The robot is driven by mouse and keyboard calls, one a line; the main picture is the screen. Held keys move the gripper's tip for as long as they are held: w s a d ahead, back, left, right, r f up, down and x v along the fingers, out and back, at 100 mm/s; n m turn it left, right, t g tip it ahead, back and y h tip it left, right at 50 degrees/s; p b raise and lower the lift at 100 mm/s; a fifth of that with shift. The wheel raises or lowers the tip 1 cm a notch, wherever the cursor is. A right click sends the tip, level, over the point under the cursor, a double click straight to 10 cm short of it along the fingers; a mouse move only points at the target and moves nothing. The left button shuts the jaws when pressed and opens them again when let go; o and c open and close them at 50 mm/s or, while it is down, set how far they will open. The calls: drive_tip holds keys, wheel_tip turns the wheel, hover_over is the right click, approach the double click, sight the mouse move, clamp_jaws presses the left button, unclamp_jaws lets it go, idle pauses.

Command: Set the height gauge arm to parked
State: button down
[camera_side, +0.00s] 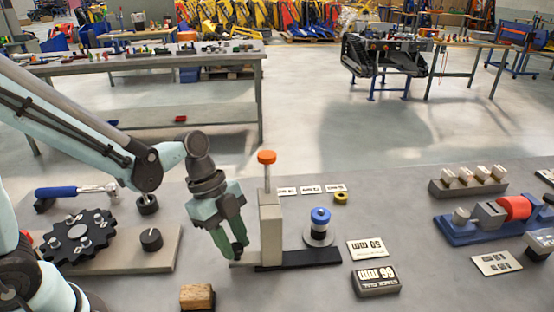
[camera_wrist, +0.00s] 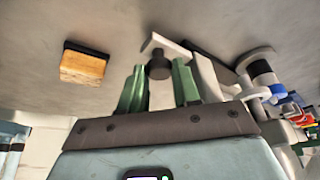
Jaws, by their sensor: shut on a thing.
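The height gauge (camera_side: 271,232) stands upright on a black base, with a cream column and an orange knob on top. Its pale arm (camera_side: 242,264) sticks out low on the left of the column; it also shows in the wrist view (camera_wrist: 170,42). My gripper (camera_side: 236,250) points down left of the column, low over the bench. In the wrist view, its green fingers (camera_wrist: 159,82) are on both sides of a dark round knob (camera_wrist: 159,67) at the arm, and are shut on it. Where the knob joins the arm is partly hidden.
A blue-topped cylinder (camera_side: 320,225) stands at the base's right end. A wood-and-black block (camera_side: 197,297) lies in front. A dark toothed disc (camera_side: 80,235) and a black dial (camera_side: 151,239) are on the left. A "66 mm" block (camera_side: 375,280) and label plates lie right.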

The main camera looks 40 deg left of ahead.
drive_tip(key=shift+s+a, duration=0.2)
drive_tip(key=shift+a, duration=0.05)
drive_tip(key=c, duration=1.1)
unclamp_jaws()
drive_tip(key=shift+o, duration=1.4)
drive_tip(key=shift+d, duration=0.1)
drive_tip(key=v, duration=1.2)
